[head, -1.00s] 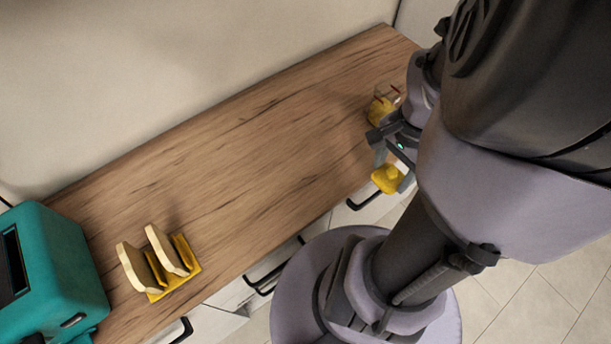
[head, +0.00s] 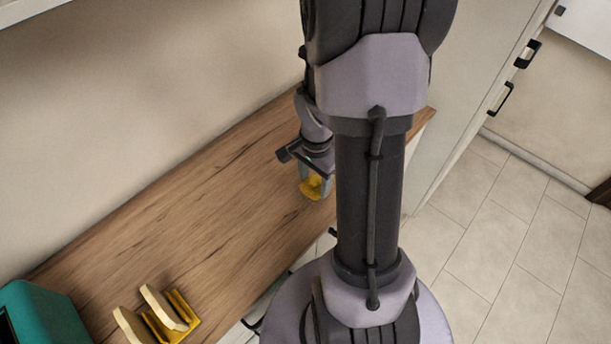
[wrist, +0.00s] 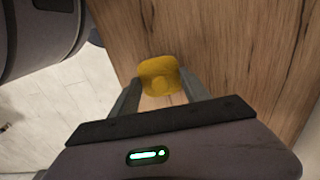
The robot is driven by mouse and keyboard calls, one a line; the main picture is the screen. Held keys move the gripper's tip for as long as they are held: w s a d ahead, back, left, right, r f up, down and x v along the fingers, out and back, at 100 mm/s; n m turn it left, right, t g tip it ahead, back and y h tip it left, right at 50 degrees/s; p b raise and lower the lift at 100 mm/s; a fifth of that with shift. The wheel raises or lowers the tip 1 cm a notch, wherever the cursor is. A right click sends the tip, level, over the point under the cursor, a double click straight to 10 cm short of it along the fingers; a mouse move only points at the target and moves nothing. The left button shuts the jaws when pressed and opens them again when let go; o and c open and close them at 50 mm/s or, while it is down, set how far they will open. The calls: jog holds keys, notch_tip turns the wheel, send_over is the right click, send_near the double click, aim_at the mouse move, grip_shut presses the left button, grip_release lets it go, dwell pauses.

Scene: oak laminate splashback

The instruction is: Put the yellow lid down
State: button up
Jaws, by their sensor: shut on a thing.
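The yellow lid (wrist: 158,75) is between the two fingers of my gripper (wrist: 160,97) in the wrist view, with wood countertop behind it. In the head view the yellow lid (head: 312,187) shows at the fingertips of my gripper (head: 316,188), over the right part of the wooden counter (head: 190,200). My gripper is shut on the lid. I cannot tell whether the lid touches the counter or is held just above it.
A yellow rack (head: 181,312) with two pale boards (head: 160,306) stands at the near left of the counter. A teal appliance (head: 45,315) is at the left corner. The counter's middle is clear. The wall runs along its back, and tiled floor lies to the right.

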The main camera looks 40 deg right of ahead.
aim_at(311, 185)
jog(key=shift+w, duration=0.45)
jog(key=f, duration=0.1)
jog(key=f+b, duration=0.2)
jog(key=f, duration=0.1)
jog(key=shift+w+d, duration=0.1)
jog(key=shift+w, duration=0.2)
jog(key=shift+r, duration=0.25)
jog(key=shift+f, duration=0.1)
jog(key=o, duration=1.3)
